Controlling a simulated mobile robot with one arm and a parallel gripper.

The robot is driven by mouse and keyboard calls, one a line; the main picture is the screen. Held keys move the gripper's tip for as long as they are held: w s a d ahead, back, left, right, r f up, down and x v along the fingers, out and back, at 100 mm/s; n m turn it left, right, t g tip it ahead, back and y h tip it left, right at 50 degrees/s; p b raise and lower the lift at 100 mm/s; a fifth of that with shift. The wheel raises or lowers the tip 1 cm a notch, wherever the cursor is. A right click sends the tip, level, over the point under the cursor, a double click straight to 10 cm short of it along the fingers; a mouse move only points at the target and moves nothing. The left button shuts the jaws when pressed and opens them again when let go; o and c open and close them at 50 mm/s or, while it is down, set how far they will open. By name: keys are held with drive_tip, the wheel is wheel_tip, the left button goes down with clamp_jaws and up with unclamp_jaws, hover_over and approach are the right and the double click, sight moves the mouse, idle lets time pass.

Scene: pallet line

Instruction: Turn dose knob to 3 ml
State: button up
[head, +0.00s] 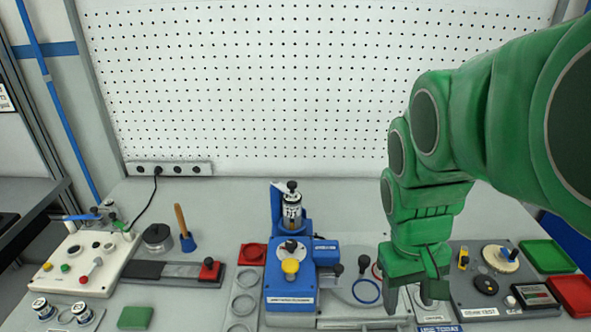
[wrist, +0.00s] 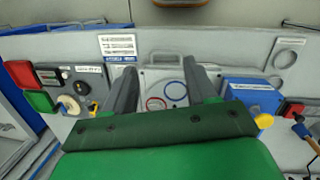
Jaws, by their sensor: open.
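A blue machine (head: 291,272) stands front centre, with a clear-and-black cylinder (head: 291,208) upright at its back. My gripper (head: 412,295) points down to the right of the blue machine, apart from the knob. In the wrist view my gripper (wrist: 160,68) has its two fingers spread, with nothing between them.
A grey panel (head: 478,290) with a white dial (head: 499,259) is right of my gripper, beside green (head: 548,256) and red trays (head: 571,294). A blue ring (head: 366,291) lies between machine and gripper. A white panel (head: 83,262) is at left.

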drive_tip(key=w+d+n, duration=0.1)
drive_tip(key=w, duration=0.4)
drive_tip(key=n+t+y, duration=0.1)
drive_tip(key=n, duration=0.5)
hover_over(291, 243)
drive_tip(key=shift+w, duration=0.1)
drive_tip(key=shift+f, duration=3.8)
drive_tip(key=c, duration=1.1)
drive_tip(key=shift+o, duration=0.2)
